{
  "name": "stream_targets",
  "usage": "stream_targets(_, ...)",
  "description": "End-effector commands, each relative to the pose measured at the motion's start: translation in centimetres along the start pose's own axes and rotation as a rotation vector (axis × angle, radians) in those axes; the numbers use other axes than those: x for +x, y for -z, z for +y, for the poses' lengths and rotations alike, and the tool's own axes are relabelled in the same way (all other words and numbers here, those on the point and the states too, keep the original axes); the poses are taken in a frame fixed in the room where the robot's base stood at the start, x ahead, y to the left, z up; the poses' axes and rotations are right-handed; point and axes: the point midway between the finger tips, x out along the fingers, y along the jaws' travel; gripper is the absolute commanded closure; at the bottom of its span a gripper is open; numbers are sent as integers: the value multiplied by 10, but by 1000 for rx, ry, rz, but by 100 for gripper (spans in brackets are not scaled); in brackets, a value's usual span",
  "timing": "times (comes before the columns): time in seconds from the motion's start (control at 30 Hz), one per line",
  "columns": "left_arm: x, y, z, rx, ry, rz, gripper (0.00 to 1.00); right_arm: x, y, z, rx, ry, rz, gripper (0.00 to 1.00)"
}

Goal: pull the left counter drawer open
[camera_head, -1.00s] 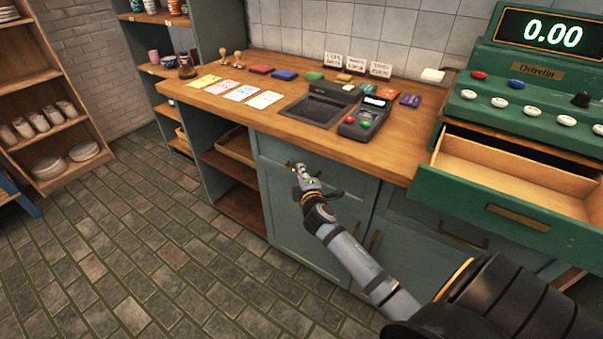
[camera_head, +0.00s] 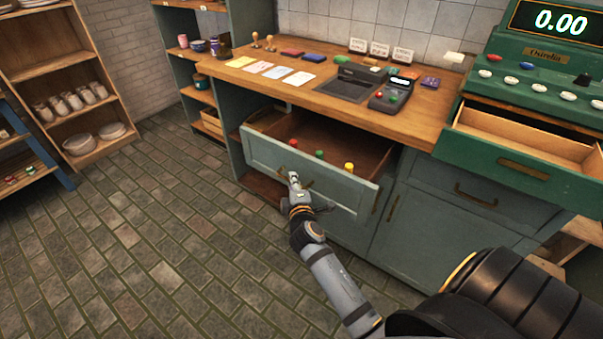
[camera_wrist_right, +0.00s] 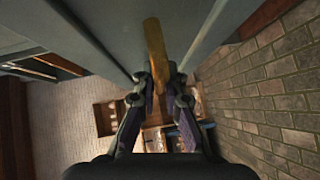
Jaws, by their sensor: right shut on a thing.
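The left counter drawer (camera_head: 336,187) is pulled well out from under the wooden counter. Its grey-green front faces me, and inside it lie a red, a green and a yellow small object (camera_head: 349,167). My right gripper (camera_head: 293,178) is at the drawer front. In the right wrist view its fingers (camera_wrist_right: 160,88) are shut on the brass drawer handle (camera_wrist_right: 155,52). In the head view the gripper partly hides the handle. My left gripper is not in view.
The counter (camera_head: 418,118) carries cards, a card terminal (camera_head: 391,96) and stamps. The green cash register (camera_head: 540,70) at right has its own drawer (camera_head: 520,140) open. A closed drawer (camera_head: 470,190) sits below it. The tiled floor at left is clear.

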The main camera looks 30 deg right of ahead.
Motion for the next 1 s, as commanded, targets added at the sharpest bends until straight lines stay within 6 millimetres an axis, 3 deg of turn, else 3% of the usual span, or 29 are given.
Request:
stream_targets(0.3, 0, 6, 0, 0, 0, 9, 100, -22, 21, -8, 2, 2, -1, 100)
stream_targets(0.77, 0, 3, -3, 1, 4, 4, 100, -24, 24, -8, 0, 1, 1, 100)
stream_targets(0.8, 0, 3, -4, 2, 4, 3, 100, -24, 24, -8, 0, 1, 1, 86)
stream_targets(0.83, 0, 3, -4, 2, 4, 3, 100, -24, 24, -8, 0, 1, 1, 82)
stream_targets(1.0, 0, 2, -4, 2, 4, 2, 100, -24, 24, -8, 0, 1, 1, 80)
